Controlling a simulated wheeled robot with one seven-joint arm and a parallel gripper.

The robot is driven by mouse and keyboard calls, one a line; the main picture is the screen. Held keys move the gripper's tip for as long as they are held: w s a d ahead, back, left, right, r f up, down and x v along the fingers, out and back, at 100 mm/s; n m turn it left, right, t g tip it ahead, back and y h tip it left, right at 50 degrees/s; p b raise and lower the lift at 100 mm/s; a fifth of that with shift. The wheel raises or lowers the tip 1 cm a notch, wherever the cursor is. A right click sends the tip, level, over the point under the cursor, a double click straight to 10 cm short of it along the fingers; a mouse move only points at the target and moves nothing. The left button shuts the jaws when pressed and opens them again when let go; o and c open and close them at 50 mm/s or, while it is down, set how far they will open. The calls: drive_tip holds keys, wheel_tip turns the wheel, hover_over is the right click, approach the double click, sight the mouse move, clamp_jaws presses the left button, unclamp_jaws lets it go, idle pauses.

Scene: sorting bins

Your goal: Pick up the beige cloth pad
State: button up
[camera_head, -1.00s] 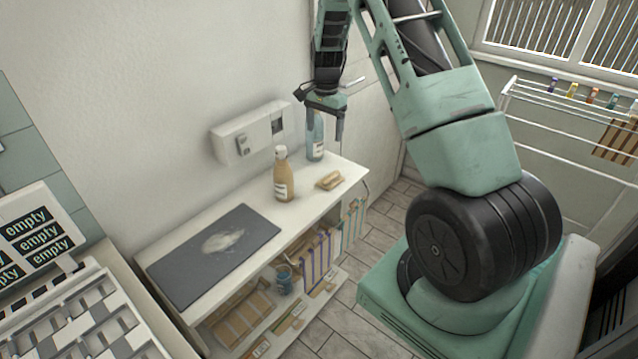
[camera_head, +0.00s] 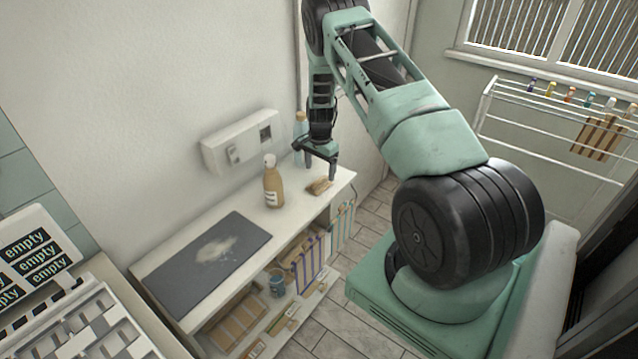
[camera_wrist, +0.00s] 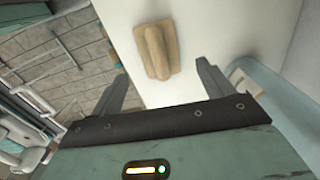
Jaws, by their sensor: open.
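The beige cloth pad (camera_head: 319,187) lies on the right end of the white shelf top, in front of the blue bottle. In the wrist view the pad (camera_wrist: 158,48) is a tan block with a raised ridge, lying flat beyond the fingertips and roughly between their lines. My gripper (camera_head: 321,173) is just above the pad in the head view, pointing down. Its two fingers (camera_wrist: 160,72) stand wide apart with nothing between them. The fingers do not appear to touch the pad.
A tan bottle (camera_head: 272,183) stands left of the pad. A blue bottle (camera_head: 300,140) stands behind my gripper, partly hidden. A dark mat (camera_head: 165,272) with a pale smear covers the left of the white shelf top (camera_head: 240,207). A box (camera_head: 240,140) is on the wall.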

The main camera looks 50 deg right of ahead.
sight(319, 179)
drive_tip(key=shift+a+f+p, duration=0.15)
drive_tip(key=shift+f+p, duration=0.5)
drive_tip(key=shift+f, duration=0.6)
drive_tip(key=shift+a+f+p, duration=0.15)
drive_tip(key=shift+f+p, duration=0.45)
drive_tip(key=shift+f, duration=0.65)
drive_tip(key=c, duration=1.1)
